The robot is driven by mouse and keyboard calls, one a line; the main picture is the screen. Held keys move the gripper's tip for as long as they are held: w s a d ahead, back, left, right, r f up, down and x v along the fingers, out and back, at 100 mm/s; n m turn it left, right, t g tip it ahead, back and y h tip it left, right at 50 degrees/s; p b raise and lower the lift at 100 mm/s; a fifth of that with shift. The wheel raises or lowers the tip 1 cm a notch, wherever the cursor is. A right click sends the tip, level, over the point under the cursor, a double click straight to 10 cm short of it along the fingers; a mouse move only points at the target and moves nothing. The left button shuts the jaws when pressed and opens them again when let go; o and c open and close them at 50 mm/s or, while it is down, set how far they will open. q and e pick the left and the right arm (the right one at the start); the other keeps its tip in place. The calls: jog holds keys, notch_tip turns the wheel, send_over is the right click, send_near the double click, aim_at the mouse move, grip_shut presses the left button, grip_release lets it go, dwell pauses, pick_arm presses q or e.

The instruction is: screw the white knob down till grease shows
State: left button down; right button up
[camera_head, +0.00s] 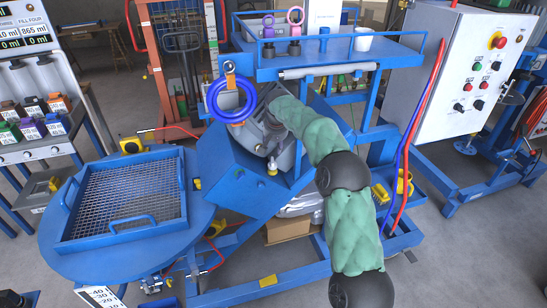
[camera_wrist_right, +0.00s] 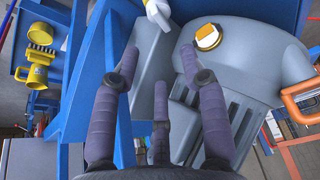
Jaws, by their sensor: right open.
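A small white knob with a yellow part (camera_wrist_right: 157,10) shows at the top edge of the right wrist view, partly cut off. In the head view a small pale and yellow fitting, which looks like the same knob (camera_head: 272,167), sits at the blue housing, just below my right gripper (camera_head: 278,128). In the wrist view my right gripper (camera_wrist_right: 159,65) has its fingers spread and nothing between them. The knob lies beyond the fingertips, apart from them. I cannot see any grease. My left gripper is not in view.
A grey motor body (camera_wrist_right: 235,70) with a yellow cap (camera_wrist_right: 208,37) lies close by my right fingers. Blue frame walls (camera_head: 240,178) surround the spot. A blue ring (camera_head: 231,100) hangs at the upper left. A mesh tray (camera_head: 130,197) lies farther left.

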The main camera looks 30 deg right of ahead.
aim_at(272, 162)
jog(key=b+x, duration=0.2)
jog(key=x, duration=0.9)
jog(key=shift+f, duration=0.2)
jog(key=shift+r, duration=0.15)
grip_shut()
